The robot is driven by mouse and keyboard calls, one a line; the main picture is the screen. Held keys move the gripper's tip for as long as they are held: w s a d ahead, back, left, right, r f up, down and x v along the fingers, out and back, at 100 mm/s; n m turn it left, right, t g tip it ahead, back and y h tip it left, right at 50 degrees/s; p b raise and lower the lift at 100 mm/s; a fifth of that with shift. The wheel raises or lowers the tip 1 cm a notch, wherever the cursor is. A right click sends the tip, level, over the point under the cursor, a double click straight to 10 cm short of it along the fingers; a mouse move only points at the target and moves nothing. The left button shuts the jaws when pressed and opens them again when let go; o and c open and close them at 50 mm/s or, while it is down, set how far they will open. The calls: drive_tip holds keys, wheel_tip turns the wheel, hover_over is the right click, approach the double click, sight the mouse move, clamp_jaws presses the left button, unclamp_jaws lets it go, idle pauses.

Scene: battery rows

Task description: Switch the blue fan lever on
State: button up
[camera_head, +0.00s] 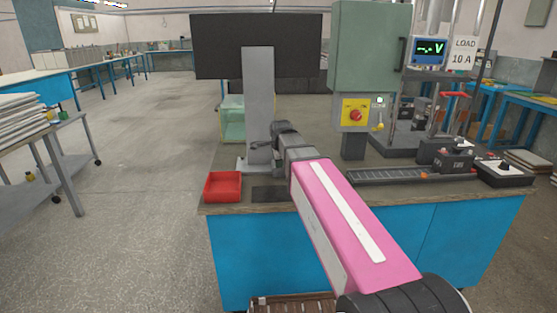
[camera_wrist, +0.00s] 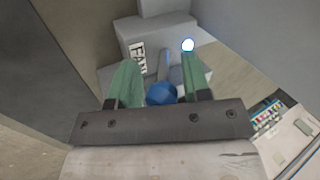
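The fan lever's round blue knob (camera_wrist: 161,94) shows in the wrist view on a short grey stem. The stem comes from a grey box (camera_wrist: 160,45) with a "FAN" label (camera_wrist: 138,58) and a glowing bluish-white lamp (camera_wrist: 188,45). My gripper (camera_wrist: 158,66) has its two green fingers apart, one on each side of the knob. Gaps show between knob and fingers, so I see no grip. Whether the knob is at fingertip depth I cannot tell. In the head view my pink arm reaches over the bench, and the lever is hidden there.
A grey post (camera_head: 259,110) with a dark panel (camera_head: 225,45) stands by my wrist. A red tray (camera_head: 223,187) lies at the bench's left edge. A green cabinet (camera_head: 370,50) and a yellow plate with a red knob (camera_head: 356,112) stand to the right.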

drive_tip(key=shift+o, duration=0.3)
drive_tip(key=v, duration=1.1)
drive_tip(key=shift+f, duration=0.1)
